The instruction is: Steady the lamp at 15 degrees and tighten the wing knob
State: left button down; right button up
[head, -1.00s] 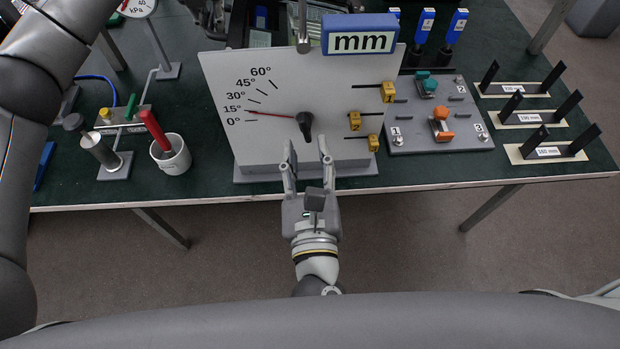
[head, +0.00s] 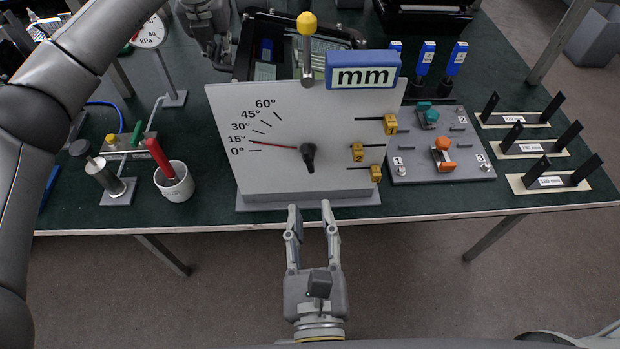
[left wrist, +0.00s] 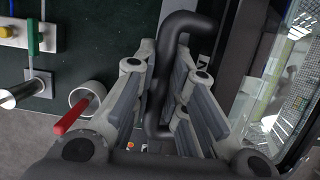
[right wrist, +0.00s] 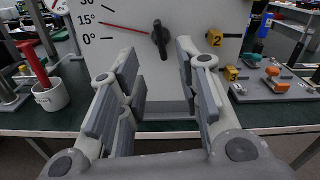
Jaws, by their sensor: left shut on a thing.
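The lamp (head: 268,48) is a dark framed housing, largely hidden behind a grey dial board (head: 275,95). The red needle (head: 275,144) sits at about the 15° mark. The black wing knob (head: 308,155) is on the board's front; it also shows in the right wrist view (right wrist: 160,38). My left gripper (head: 215,48), behind the board's left edge, is shut on a black bent bar (left wrist: 188,22), seen between its fingers in the left wrist view. My right gripper (head: 310,206) is open and empty in front of the board, below and apart from the knob.
A blue "mm" display (head: 362,70) and yellow sliders (head: 390,123) are on the board. A white cup with a red tool (head: 177,184) stands left. A switch panel (head: 438,165) and black-pronged holders (head: 530,148) stand right. Clear floor lies before the table.

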aim_at(308, 161)
jog(key=w, duration=1.2)
